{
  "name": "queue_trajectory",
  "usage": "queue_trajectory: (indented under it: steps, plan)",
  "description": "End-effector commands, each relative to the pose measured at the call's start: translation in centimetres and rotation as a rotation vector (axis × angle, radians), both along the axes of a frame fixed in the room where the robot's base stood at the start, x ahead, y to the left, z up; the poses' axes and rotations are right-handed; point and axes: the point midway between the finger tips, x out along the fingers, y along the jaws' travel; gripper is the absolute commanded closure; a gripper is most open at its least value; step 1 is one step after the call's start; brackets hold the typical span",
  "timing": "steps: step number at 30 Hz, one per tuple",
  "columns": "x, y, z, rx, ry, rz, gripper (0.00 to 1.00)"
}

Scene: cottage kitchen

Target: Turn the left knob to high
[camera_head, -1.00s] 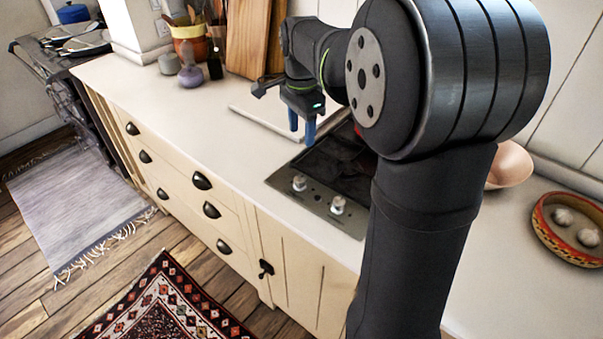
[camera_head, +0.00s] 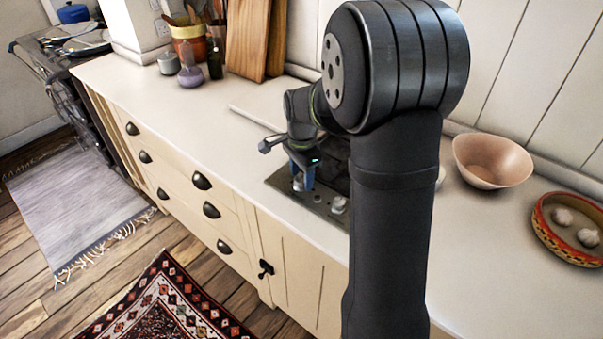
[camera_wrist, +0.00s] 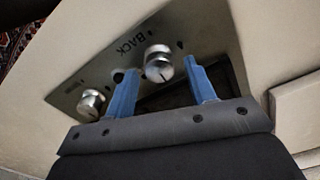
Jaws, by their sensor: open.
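The left knob (camera_head: 298,184) is a silvery round knob at the front left of the cooktop's control panel. It is partly hidden by my gripper (camera_head: 303,178). In the wrist view the left knob (camera_wrist: 158,62) lies between the blue fingertips of my open gripper (camera_wrist: 163,72), with a gap visible on the right side. A dark line shows on its face; I cannot tell which setting it marks. The right knob (camera_head: 338,204) stands clear of the fingers and also shows in the wrist view (camera_wrist: 91,103).
The dark cooktop (camera_head: 334,180) lies behind the knobs, mostly hidden by my arm. A pink bowl (camera_head: 492,165) and a patterned dish (camera_head: 566,247) with garlic stand to the right. Cutting boards (camera_head: 248,40) lean at the back. The counter (camera_head: 190,110) to the left is largely clear.

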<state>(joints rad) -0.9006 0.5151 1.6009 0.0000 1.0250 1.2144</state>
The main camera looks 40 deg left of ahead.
Motion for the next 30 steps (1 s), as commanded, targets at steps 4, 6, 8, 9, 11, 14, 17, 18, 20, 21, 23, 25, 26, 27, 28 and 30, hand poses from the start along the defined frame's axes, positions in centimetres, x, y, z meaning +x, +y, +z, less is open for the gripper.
queue_trajectory:
  steps: [4,6,8,9,11,14,17,18,20,21,23,25,26,27,28,30]
  plan:
    - [0.00,0.00,0.01,0.000,0.000,0.000,0.54]
    - [0.00,0.00,0.02,0.000,0.000,0.000,0.67]
    - [0.00,-0.01,0.02,0.000,0.000,0.000,0.79]
    - [0.00,0.00,0.02,0.000,0.000,0.000,0.87]
    - [0.00,-0.01,0.03,0.000,0.000,0.000,0.94]
    - [0.00,-0.01,0.03,-0.001,0.000,0.002,0.94]
    - [0.00,0.00,0.04,-0.001,0.000,0.011,0.94]
    - [0.00,0.00,0.04,-0.001,0.000,0.018,0.94]
    - [0.00,0.01,0.04,-0.001,0.000,0.035,0.94]
    - [0.01,0.02,0.04,-0.001,0.000,0.049,0.94]
    - [0.01,0.03,0.04,-0.001,0.000,0.077,0.94]
    - [0.01,0.06,0.05,-0.001,0.000,0.118,0.94]
    - [0.01,0.07,0.05,-0.001,0.000,0.139,0.94]
    - [0.02,0.08,0.05,-0.001,0.000,0.169,0.94]
    - [0.02,0.09,0.05,-0.001,0.000,0.192,0.94]
    - [0.01,0.11,0.05,0.000,0.000,0.251,0.94]
